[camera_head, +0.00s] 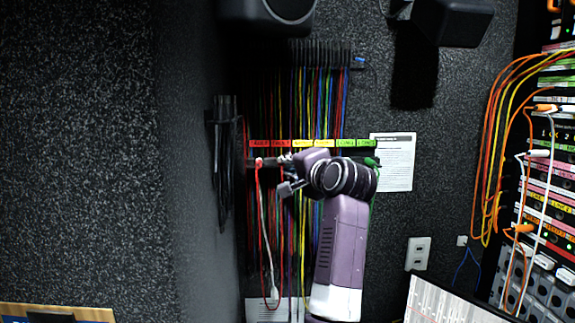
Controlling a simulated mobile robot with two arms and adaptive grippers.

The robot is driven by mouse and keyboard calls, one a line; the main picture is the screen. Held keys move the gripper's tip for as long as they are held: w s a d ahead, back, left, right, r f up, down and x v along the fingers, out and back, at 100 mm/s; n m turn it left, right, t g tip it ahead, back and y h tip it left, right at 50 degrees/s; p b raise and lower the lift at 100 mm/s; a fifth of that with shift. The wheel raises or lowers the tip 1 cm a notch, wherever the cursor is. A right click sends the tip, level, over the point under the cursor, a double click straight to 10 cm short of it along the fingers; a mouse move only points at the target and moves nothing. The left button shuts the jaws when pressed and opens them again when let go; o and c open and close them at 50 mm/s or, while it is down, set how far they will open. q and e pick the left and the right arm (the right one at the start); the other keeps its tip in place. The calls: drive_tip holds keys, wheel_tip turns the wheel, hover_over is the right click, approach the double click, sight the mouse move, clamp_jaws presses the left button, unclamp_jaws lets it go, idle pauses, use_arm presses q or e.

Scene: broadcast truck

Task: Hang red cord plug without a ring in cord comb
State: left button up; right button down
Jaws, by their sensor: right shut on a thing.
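A dark cord comb (320,52) is on the back wall, with many coloured cords hanging below it. Lower down, a row of red, yellow and green labels (312,143) crosses the cords. A red plug (259,162) is just under the leftmost red label, with a red cord hanging from it; I cannot make out whether it has a ring. My right gripper (285,174) is in front of the cords, below the red labels, with its arm rising from below. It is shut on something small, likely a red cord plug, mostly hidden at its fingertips. My left gripper is out of view.
A green plug (371,162) shows right of my wrist. Black cables (224,150) hang on the left wall. A white paper (397,160) and an outlet (418,253) are to the right. A patch rack (545,180) with orange cords fills the right edge.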

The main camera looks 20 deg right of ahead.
drive_tip(key=c, duration=0.8)
unclamp_jaws()
drive_tip(key=shift+s, duration=0.2)
drive_tip(key=shift+s+a+b, duration=0.15)
drive_tip(key=shift+s+a, duration=0.05)
drive_tip(key=shift+s, duration=0.35)
drive_tip(key=shift+s+a+b, duration=0.15)
drive_tip(key=shift+s, duration=0.35)
drive_tip(key=shift+s+a, duration=0.1)
drive_tip(key=shift+s, duration=0.1)
drive_tip(key=s, duration=0.2)
drive_tip(key=s+a, duration=0.1)
drive_tip(key=s, duration=0.1)
drive_tip(key=shift+s+a, duration=0.15)
drive_tip(key=shift+s, duration=0.25)
